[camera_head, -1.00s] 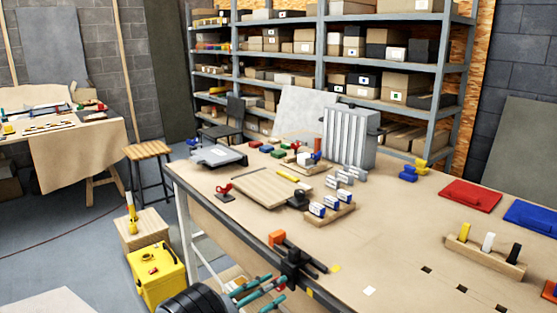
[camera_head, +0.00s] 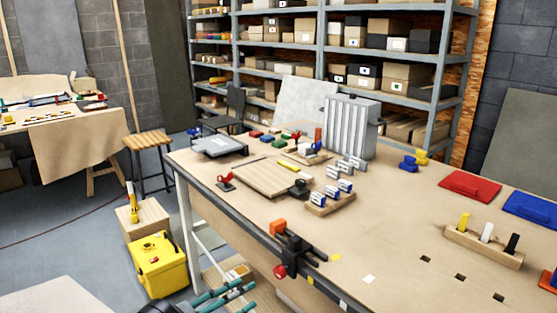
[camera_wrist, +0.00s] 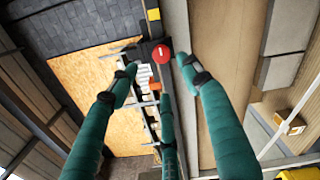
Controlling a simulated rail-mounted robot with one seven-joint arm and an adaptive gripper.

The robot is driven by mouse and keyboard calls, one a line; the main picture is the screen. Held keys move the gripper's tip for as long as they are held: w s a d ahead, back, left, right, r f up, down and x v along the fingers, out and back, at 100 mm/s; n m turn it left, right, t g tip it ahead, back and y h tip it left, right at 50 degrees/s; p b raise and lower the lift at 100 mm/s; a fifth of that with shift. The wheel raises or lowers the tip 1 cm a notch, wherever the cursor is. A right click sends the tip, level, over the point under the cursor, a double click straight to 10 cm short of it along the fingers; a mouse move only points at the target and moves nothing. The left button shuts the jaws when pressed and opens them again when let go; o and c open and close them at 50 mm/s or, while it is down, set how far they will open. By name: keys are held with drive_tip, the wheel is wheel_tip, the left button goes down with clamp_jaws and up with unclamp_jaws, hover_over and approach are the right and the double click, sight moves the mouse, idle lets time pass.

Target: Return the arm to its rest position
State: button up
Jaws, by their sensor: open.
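My gripper (camera_wrist: 160,75) shows in the wrist view with its teal fingers spread apart and nothing between them. A clamp with a red knob (camera_head: 281,271) sits on the bench's front edge, to the right of and above my fingers. The red knob also shows in the wrist view (camera_wrist: 161,54), beyond the fingertips and apart from them. Most of my arm is out of view.
A yellow case (camera_head: 158,265) and a wooden box (camera_head: 143,224) stand on the floor left of the bench. A stool (camera_head: 150,148) is behind them. A lower shelf (camera_head: 232,277) sits under the bench. Open floor (camera_head: 75,235) lies at the left.

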sight(276, 274)
drive_tip(key=x, duration=1)
drive_tip(key=shift+w+d+f+m+b, duration=0.2)
drive_tip(key=shift+f+m+b, duration=0.25)
drive_tip(key=shift+b, duration=0.3)
drive_tip(key=m+b, duration=0.1)
drive_tip(key=m, duration=0.1)
drive_tip(key=m+b, duration=0.2)
drive_tip(key=shift+s+a+m, duration=0.1)
drive_tip(key=shift+a+m, duration=0.1)
drive_tip(key=shift+m, duration=0.15)
drive_tip(key=m+b, duration=0.3)
drive_tip(key=shift+d+f, duration=0.1)
drive_tip(key=m+b, duration=0.4)
drive_tip(key=shift+m, duration=0.4)
drive_tip(key=m+b, duration=0.2)
drive_tip(key=m, duration=0.2)
drive_tip(key=shift+m+b, duration=0.3)
drive_tip(key=shift+b, duration=0.1)
drive_tip(key=m, duration=0.3)
drive_tip(key=m+b, duration=0.1)
drive_tip(key=m, duration=0.1)
drive_tip(key=shift+r, duration=0.35)
